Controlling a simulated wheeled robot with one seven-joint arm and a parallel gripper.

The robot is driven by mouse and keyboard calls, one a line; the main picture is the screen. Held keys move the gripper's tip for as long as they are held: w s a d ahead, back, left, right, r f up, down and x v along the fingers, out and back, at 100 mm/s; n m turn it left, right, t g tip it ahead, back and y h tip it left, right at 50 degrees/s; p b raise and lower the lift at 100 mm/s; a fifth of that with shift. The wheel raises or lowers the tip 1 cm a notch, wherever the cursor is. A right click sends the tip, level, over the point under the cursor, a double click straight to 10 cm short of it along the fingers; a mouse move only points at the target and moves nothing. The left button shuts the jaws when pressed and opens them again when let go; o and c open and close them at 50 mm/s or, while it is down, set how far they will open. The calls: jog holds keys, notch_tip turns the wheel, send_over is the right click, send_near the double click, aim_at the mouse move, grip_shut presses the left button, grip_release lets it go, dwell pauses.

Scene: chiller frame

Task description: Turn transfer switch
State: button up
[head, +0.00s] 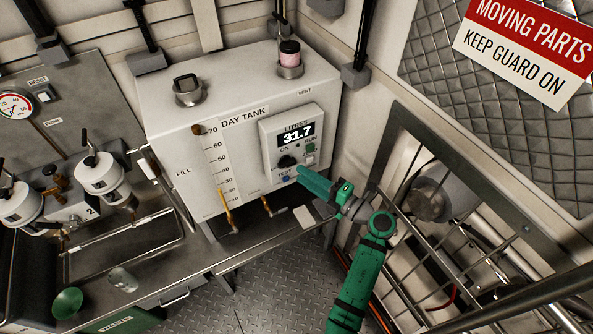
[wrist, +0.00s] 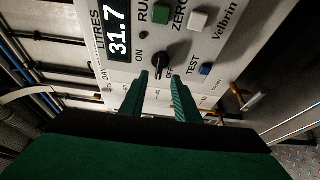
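A black rotary knob (head: 287,161) sits on the light grey control panel (head: 268,139) of the day tank. In the wrist view the knob (wrist: 157,66) lies between the words ON and OFF. The panel's display (wrist: 119,30) reads 31.7 litres. My green gripper (head: 301,170) reaches the panel from the lower right. In the wrist view my gripper (wrist: 160,79) is open, with one finger on each side of the knob's lower end. I cannot tell whether either finger touches the knob. Nothing is held.
A green RUN button (wrist: 161,12), a white ZERO button (wrist: 198,20) and a blue TEST button (wrist: 205,69) are near the knob. Brass valves (head: 228,217) stand below the tank's front. A barred metal guard (head: 425,210) is close to my arm on the right.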

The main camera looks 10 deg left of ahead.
jog(key=v, duration=0.5)
jog(key=shift+s+d, duration=0.15)
jog(key=shift+d, duration=0.15)
jog(key=s+a+r+m+t, duration=0.1)
jog(key=s+a+m+t, duration=0.15)
jog(key=s, duration=0.25)
jog(key=s+a+m+t+h, duration=0.1)
jog(key=s+a+m+t, duration=0.1)
jog(key=s+m+t, duration=0.3)
jog(key=s+a+r+m+t, duration=0.1)
jog(key=s+a+m+t, duration=0.15)
jog(key=s, duration=0.35)
jog(key=s+d+f+m+g+h, duration=0.1)
jog(key=s+d+f+m+h, duration=0.1)
jog(key=s+m+h, duration=0.2)
jog(key=s+d+f+m+g+h, duration=0.1)
jog(key=s+d+m+h, duration=0.1)
jog(key=s+m+h, duration=0.3)
jog(key=s+d+f+m+g+h, duration=0.2)
jog(key=s+m+h, duration=0.3)
jog(key=s+m, duration=0.5)
jog(key=s+d, duration=0.1)
jog(key=s, duration=0.4)
jog(key=shift+s+f+m, duration=0.25)
jog(key=shift+f+m, duration=0.05)
jog(key=shift+m, duration=0.1)
